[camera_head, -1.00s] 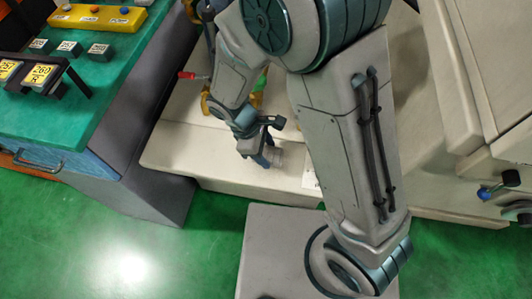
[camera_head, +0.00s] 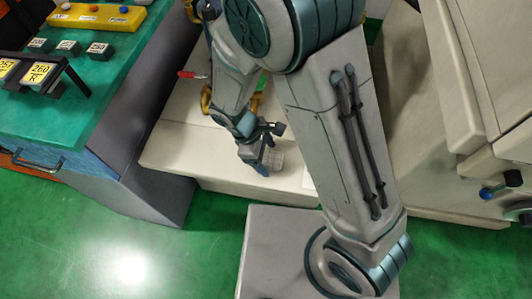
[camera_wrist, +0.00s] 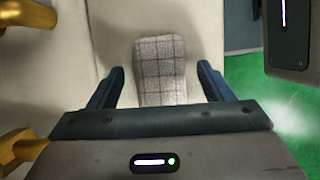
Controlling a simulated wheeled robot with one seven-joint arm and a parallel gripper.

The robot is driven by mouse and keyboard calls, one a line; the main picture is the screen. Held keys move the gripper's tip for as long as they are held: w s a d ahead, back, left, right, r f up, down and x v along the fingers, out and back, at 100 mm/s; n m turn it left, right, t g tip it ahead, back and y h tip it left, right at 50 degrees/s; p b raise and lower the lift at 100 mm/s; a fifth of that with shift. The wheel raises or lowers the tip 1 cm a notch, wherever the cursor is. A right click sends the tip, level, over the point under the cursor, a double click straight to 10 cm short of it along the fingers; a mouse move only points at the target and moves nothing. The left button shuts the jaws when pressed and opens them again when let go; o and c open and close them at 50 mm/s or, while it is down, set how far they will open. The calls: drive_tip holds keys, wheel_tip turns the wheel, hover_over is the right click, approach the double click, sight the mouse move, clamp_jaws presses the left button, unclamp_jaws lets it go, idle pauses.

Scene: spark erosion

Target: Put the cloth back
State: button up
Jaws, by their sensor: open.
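The cloth (camera_wrist: 160,62) is a grey checked piece with a dark grid pattern, lying on the pale machine ledge in the wrist view. It also shows in the head view (camera_head: 276,160) beside my gripper, partly hidden. My gripper (camera_wrist: 159,72) is open, with one dark finger on each side of the cloth and a gap between each finger and the cloth. The cloth's near end is hidden by the gripper body. In the head view my gripper (camera_head: 260,160) is over the front part of the ledge.
The pale ledge (camera_head: 180,148) has free room to the left. Yellow parts (camera_wrist: 22,18) stand at the left of the wrist view. A red-handled tool (camera_head: 192,75) lies behind the gripper. A green-topped bench (camera_head: 95,95) is at left; a pale cabinet (camera_head: 450,130) is at right.

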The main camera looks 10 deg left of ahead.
drive_tip(key=p+v, duration=0.1)
drive_tip(key=v, duration=1.1)
drive_tip(key=d+r+m+t+y, duration=0.1)
drive_tip(key=d+r+m, duration=0.3)
drive_tip(key=d, duration=0.4)
drive_tip(key=s+d+r+m+t+y, duration=0.1)
drive_tip(key=d+r+m+y, duration=0.1)
drive_tip(key=d+r+m, duration=0.2)
drive_tip(key=s+d+r+m+y, duration=0.1)
drive_tip(key=d+r+m, duration=0.3)
drive_tip(key=d+m, duration=0.5)
drive_tip(key=d, duration=0.3)
drive_tip(key=shift+r+t+y, duration=0.2)
drive_tip(key=shift+t+y, duration=0.1)
drive_tip(key=shift+t, duration=0.1)
drive_tip(key=p+v, duration=0.4)
drive_tip(key=shift+w+d+r, duration=0.1)
drive_tip(key=shift+w, duration=0.3)
